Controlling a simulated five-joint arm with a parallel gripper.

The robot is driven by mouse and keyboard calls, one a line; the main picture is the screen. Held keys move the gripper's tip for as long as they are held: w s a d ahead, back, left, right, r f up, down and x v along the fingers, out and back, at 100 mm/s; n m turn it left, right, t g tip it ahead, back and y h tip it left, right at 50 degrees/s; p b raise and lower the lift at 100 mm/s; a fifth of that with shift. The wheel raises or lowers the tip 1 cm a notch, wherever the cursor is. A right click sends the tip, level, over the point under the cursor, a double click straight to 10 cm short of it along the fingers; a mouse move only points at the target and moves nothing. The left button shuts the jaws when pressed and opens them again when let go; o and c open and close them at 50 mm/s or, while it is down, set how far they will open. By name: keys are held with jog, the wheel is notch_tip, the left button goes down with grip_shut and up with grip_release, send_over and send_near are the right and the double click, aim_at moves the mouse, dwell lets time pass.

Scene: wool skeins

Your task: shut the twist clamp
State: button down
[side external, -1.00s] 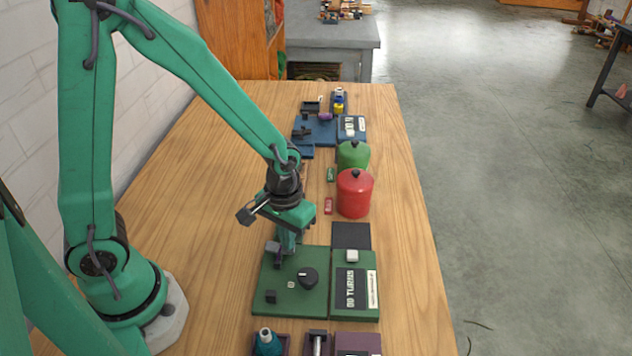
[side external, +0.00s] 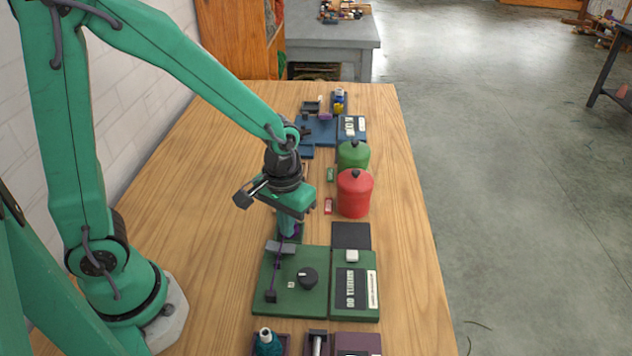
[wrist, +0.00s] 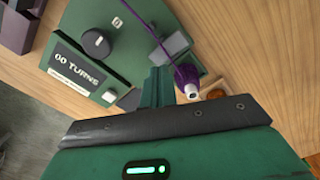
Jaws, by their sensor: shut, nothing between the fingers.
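The green board (side external: 325,308) carries a black knob (side external: 308,278), which also shows in the wrist view (wrist: 96,43). A grey block (side external: 280,247) sits at its far left edge and looks like the clamp; I cannot tell its open or shut state. A purple strand (side external: 275,276) runs beside that block to a small dark post (side external: 271,297) near the left front corner. In the wrist view, the strand leads from a purple skein with a white end (wrist: 187,75). My gripper (wrist: 160,72) is shut and empty, above the board's far edge beside the skein.
A display reading 00 TURNS (wrist: 78,65) and a white button (wrist: 109,95) are beside the knob. Green (side external: 354,155) and red (side external: 355,195) canisters stand behind on the right. A purple station (side external: 360,342) is in front. Bare wood lies left of the board.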

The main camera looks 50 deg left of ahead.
jog(key=shift+r, duration=1.5)
jog(key=shift+r, duration=0.1)
notch_tip(320, 180, up, 8)
jog(key=m+t, duration=0.1)
jog(key=t, duration=0.2)
send_over(288, 248)
jog(key=s+a, duration=0.3)
jog(key=s+a+r+m+t, duration=0.2)
jog(key=s+a+r, duration=0.1)
jog(key=s+r, duration=0.2)
jog(key=shift+r+t, duration=0.3)
jog(key=shift+r, duration=0.25)
